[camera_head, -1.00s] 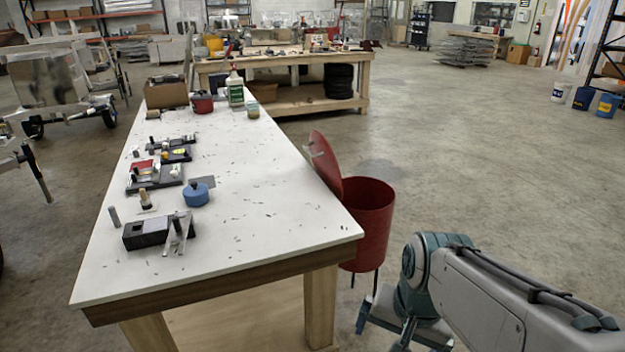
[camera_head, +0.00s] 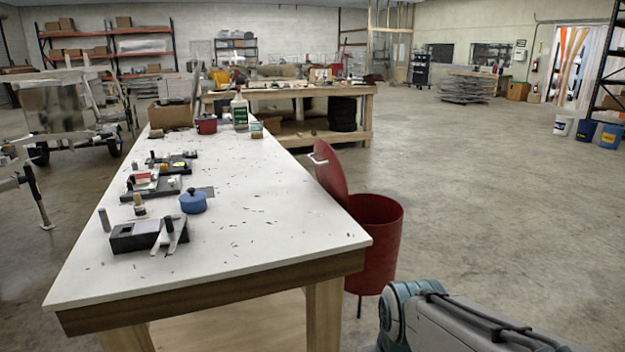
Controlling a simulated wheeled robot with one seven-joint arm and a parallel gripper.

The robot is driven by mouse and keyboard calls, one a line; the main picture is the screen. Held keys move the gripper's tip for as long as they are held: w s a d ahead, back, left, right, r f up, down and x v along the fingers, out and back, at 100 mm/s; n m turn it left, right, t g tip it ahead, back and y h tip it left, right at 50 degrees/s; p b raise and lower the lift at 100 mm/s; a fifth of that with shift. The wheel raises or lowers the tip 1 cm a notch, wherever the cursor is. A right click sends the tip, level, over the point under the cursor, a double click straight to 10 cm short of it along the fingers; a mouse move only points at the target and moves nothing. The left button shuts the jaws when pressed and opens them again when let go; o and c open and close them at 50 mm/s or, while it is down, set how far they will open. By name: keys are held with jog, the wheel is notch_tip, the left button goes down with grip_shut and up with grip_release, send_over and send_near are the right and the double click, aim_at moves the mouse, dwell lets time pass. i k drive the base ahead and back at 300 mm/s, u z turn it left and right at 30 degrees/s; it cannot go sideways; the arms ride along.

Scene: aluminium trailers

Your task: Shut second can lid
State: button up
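A red can (camera_head: 374,243) stands on the floor beside the right edge of the workbench. Its red lid (camera_head: 329,175) is open, tilted up at the can's left rim against the bench side, with a pale handle on its face. A smaller red can (camera_head: 206,124) and a blue can (camera_head: 193,202) stand on the bench; both look covered on top. I cannot tell which one is the second can. My arm comes in at the lower right, in front of the red can. My gripper is below the picture's edge.
The white-topped workbench (camera_head: 255,226) fills the left middle, with tools and black trays along its left side. A second wooden table (camera_head: 362,121) stands behind. The concrete floor to the right is clear. Blue and white buckets (camera_head: 585,130) stand far right.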

aim_at(329, 174)
jog(key=z, duration=0.9)
jog(key=i, duration=0.9)
jog(key=u, duration=0.85)
